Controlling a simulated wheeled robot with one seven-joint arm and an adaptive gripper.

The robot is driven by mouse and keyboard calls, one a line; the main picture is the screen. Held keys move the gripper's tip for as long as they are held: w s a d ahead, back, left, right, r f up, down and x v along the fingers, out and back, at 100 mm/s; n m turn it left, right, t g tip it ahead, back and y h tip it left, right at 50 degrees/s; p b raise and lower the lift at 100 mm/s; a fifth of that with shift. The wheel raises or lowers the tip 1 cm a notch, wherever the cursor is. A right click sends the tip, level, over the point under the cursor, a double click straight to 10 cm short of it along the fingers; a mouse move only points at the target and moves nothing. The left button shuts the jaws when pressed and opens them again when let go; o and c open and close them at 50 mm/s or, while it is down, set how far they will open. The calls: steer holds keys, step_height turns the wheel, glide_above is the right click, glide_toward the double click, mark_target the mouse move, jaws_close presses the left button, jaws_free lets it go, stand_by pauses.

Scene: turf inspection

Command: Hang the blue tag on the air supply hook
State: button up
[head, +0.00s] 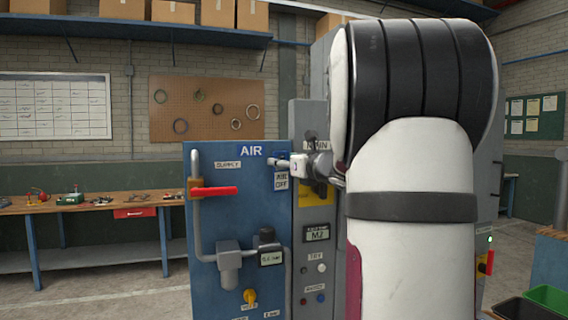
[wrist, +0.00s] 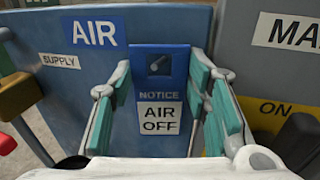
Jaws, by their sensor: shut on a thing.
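The blue tag (wrist: 174,90), with a white lower part reading "AIR OFF", stands upright between the fingers of my gripper (wrist: 160,80) in the wrist view. My gripper is shut on its side edges.
A red valve handle (head: 215,191) and grey pipe are on the panel's left. A grey column (head: 309,270) with buttons adjoins it on the right. A workbench (head: 90,204) with tools stands behind at left. My arm hides much of the right side.

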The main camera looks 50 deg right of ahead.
steer(key=shift+o, duration=0.2)
steer(key=shift+w+f, duration=0.3)
steer(key=o, duration=1.3)
steer(key=shift+w+f, duration=0.15)
steer(key=shift+d, duration=0.1)
steer(key=shift+r, duration=0.2)
steer(key=v, duration=0.8)
steer(key=shift+f, duration=0.1)
